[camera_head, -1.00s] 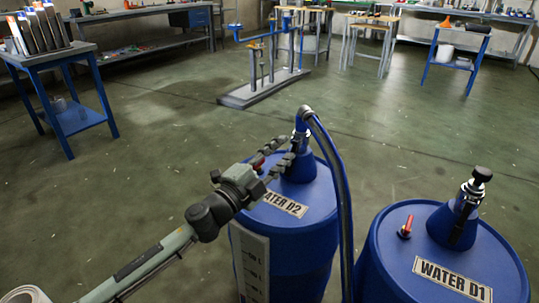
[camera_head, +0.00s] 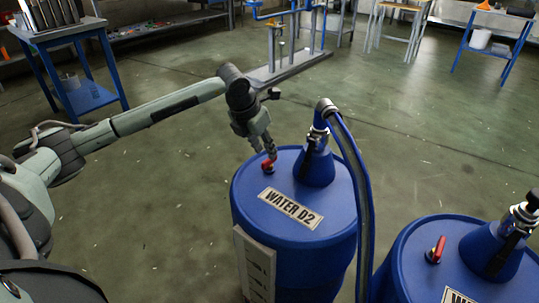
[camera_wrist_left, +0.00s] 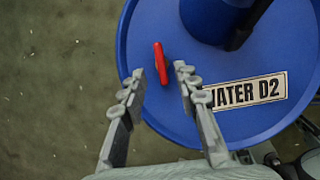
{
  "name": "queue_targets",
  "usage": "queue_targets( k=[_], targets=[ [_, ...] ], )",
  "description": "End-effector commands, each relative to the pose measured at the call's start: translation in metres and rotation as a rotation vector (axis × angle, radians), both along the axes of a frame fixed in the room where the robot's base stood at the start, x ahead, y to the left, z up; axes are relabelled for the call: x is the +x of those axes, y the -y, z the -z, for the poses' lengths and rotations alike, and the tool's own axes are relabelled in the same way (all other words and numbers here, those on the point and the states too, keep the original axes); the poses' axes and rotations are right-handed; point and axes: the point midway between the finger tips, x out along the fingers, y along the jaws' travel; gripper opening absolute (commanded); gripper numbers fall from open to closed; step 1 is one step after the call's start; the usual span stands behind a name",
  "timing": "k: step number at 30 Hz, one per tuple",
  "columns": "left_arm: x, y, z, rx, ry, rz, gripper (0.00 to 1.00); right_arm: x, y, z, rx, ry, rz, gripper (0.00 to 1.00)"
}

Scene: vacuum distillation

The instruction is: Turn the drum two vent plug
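The drum two vent plug is a small red handle (camera_head: 268,165) on top of the blue drum labelled WATER D2 (camera_head: 308,250). My left gripper (camera_head: 270,151) points down just above the plug, and its fingertips partly overlap it in the head view. In the left wrist view the red plug (camera_wrist_left: 160,62) lies just beyond and between the two spread fingertips of the left gripper (camera_wrist_left: 158,78). The fingers look apart from the plug, with nothing held. The WATER D2 label (camera_wrist_left: 247,92) is beside the right finger. My right gripper is in no view.
A blue cone with a fitting (camera_head: 315,165) and a grey-blue hose (camera_head: 355,180) rise beside the plug. A second blue drum (camera_head: 415,265) with its own red plug (camera_head: 436,250) stands at right. A blue stand (camera_head: 92,97) is at left. Open floor lies around.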

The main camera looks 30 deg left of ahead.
Motion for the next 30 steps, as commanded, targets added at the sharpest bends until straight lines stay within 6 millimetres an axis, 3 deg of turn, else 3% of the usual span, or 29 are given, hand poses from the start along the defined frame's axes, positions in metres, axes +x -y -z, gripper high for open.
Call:
queue_targets(
  k=[7,18,25,30],
  targets=[
    [0.013,0.002,0.031,-0.004,-0.001,0.002,0.31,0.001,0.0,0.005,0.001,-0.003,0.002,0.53],
    [0.015,0.002,0.038,-0.002,0.0,0.003,0.31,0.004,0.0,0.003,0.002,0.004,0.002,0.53],
    [0.015,0.002,0.038,-0.002,0.001,0.003,0.03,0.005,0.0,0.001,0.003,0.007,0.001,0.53],
    [0.015,0.002,0.038,-0.002,0.0,0.002,0.0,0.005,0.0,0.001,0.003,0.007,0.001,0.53]
  ],
)
